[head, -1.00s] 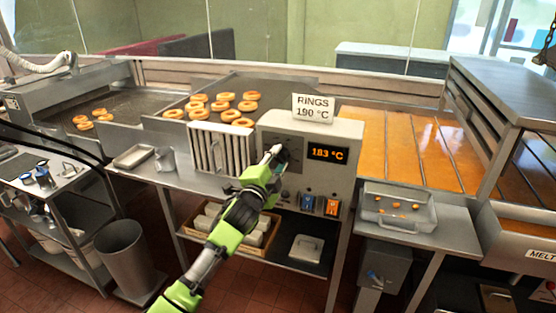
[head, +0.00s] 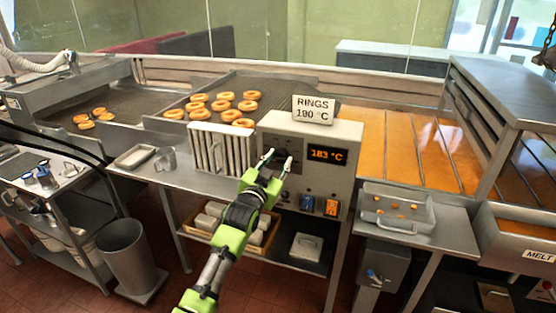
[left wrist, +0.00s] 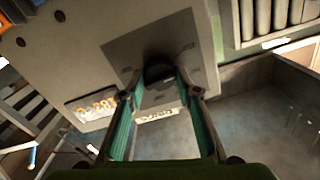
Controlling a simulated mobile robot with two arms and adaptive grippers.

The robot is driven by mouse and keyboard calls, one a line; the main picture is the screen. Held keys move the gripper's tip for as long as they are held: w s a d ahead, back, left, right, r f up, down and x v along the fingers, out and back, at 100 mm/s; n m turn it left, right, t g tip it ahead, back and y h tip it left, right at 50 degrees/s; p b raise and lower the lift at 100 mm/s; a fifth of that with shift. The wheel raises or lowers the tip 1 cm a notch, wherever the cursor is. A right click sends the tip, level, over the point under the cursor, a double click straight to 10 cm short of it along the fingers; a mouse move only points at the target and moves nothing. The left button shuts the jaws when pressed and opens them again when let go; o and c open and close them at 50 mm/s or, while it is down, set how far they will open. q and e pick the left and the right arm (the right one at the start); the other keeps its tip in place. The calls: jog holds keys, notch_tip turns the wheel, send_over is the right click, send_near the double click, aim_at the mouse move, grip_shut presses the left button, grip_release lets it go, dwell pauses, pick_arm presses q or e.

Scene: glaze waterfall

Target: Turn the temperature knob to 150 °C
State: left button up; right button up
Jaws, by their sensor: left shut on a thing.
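The grey control box (head: 338,133) has a temperature display (head: 328,154) that reads 183 °C. The dark temperature knob (left wrist: 158,73) shows between the fingertips in the left wrist view, on a dark dial plate (left wrist: 190,45). In the head view my gripper covers most of the knob. My left gripper (head: 278,157) is at the knob, shut on it, with one finger on each side; it also shows in the left wrist view (left wrist: 160,92). The knob's pointer and the dial marks cannot be read. My right gripper is not in view.
A sign (head: 313,109) on the box reads RINGS 190 °C. Blue and orange switches (head: 332,206) sit below the display. A slatted metal rack (head: 218,146) stands close left of the box. A tray (head: 398,208) is at the right.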

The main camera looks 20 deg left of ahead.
pick_arm(q)
jog(key=shift+n, duration=1.6)
jog(key=shift+p, duration=0.3)
jog(key=o, duration=1.1)
jog(key=s, duration=1.2)
jog(key=shift+a, duration=0.25)
jog(key=shift+f, duration=0.1)
